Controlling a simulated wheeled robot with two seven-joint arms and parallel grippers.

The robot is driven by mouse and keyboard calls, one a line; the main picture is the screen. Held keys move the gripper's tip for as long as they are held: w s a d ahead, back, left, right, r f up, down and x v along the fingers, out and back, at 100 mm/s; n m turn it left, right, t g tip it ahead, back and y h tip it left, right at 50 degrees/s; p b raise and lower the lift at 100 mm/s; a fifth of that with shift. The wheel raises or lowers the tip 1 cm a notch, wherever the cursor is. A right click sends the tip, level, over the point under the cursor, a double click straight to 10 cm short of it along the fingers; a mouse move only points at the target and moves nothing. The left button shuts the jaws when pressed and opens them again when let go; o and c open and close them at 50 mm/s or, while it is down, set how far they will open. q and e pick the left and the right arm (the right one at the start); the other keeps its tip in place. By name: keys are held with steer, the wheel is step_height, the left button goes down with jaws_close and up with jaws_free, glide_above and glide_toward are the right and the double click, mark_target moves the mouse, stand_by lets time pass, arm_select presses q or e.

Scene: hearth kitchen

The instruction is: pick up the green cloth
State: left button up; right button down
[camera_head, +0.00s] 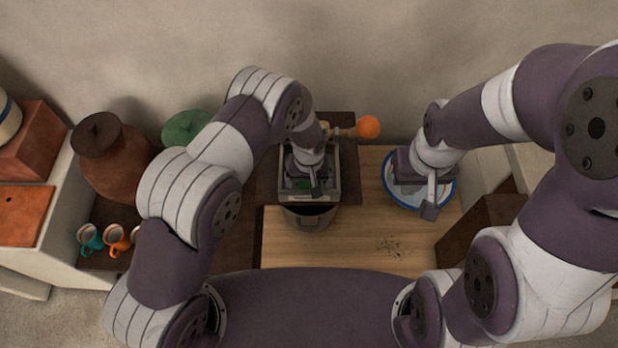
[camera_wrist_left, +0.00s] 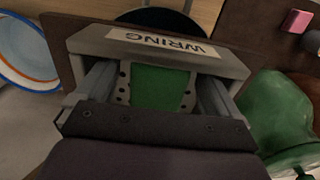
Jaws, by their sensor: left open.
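The green cloth (camera_wrist_left: 160,88) lies inside a grey box-shaped wringer (camera_wrist_left: 225,62) labelled "WRING". In the left wrist view it shows between pale perforated plates; its lower part is hidden by my gripper's body. In the head view my left arm covers most of it. My left gripper (camera_head: 306,184) is open, pointing down over the wringer (camera_head: 335,172), with the cloth in view between its jaws. I cannot tell whether the jaws touch the cloth. My right gripper (camera_head: 425,196) hangs over a blue-rimmed basin (camera_head: 388,194); its jaws are not clear.
A handle with an orange knob (camera_head: 368,126) sticks out right of the wringer. A dark bucket (camera_head: 310,216) stands at its front. The wooden tabletop (camera_head: 350,245) has free room in front.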

arm_select(q)
steer(key=c, duration=1.1)
steer(key=shift+o, duration=0.2)
steer(key=shift+r, duration=0.1)
steer(key=shift+r, duration=0.3)
steer(key=r, duration=0.2)
steer(key=d+r+b, duration=0.1)
steer(key=r, duration=0.1)
steer(key=shift+s, duration=0.4)
steer(key=s+d+r+b, duration=0.1)
steer(key=s+d+r, duration=0.5)
steer(key=d, duration=0.2)
steer(key=shift+s+r+b, duration=0.2)
steer(key=shift+s+b, duration=0.2)
steer(key=shift+o, duration=1)
steer(key=shift+c, duration=0.4)
